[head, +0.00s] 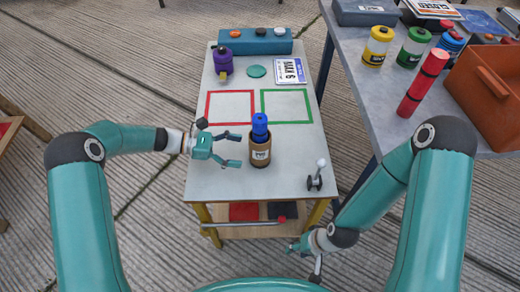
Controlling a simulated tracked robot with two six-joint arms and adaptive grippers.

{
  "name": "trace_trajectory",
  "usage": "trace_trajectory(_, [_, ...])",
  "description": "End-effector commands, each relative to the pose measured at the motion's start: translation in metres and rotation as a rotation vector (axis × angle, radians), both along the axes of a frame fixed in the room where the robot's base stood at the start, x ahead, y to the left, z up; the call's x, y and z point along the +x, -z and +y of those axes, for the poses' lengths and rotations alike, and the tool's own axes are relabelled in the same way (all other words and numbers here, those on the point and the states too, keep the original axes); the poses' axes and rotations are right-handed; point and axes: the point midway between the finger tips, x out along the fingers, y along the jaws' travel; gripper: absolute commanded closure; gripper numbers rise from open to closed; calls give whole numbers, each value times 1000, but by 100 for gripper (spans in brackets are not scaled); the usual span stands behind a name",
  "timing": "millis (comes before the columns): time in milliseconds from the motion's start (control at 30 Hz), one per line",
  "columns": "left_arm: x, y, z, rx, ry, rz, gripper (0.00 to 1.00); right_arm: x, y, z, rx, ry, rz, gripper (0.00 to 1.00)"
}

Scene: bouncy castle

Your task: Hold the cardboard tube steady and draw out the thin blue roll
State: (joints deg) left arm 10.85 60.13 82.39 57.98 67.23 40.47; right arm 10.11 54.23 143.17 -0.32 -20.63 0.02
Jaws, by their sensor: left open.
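The brown cardboard tube (260,154) stands upright on the small table, with a pale label on its front. The thin blue roll (260,127) stands in the tube, and its upper part sticks out of the top. My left gripper (238,151) is open and empty just left of the tube, its fingers pointing right towards it. I see no clear contact between them. My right gripper (304,256) is low, in front of the table's front right edge and well away from the tube. Its fingers are too small and angled to judge.
A red outlined square (231,122) and a green outlined square (286,121) lie behind the tube. A small lever (316,178) stands at the front right. A purple container (223,64) and blue box (254,44) are farther back. A grey table (368,84) is at right.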

Motion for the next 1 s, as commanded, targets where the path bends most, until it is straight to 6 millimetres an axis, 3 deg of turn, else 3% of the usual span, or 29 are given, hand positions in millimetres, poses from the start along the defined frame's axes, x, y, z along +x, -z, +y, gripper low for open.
trace_trajectory(200, [0, 12, -32, 0, 2, 0, 16, 0, 8, 0, 0, 0, 0, 60])
trace_trajectory(400, [0, 17, -51, 1, 0, -1, 16, 0, 14, 0, 0, 0, 0, 60])
trace_trajectory(867, [0, 18, -59, 1, 0, 0, 16, 0, 15, 0, 0, 0, 0, 60])
trace_trajectory(1000, [0, 18, -59, 1, 0, 0, 36, 0, 15, 0, 0, 0, 0, 60])
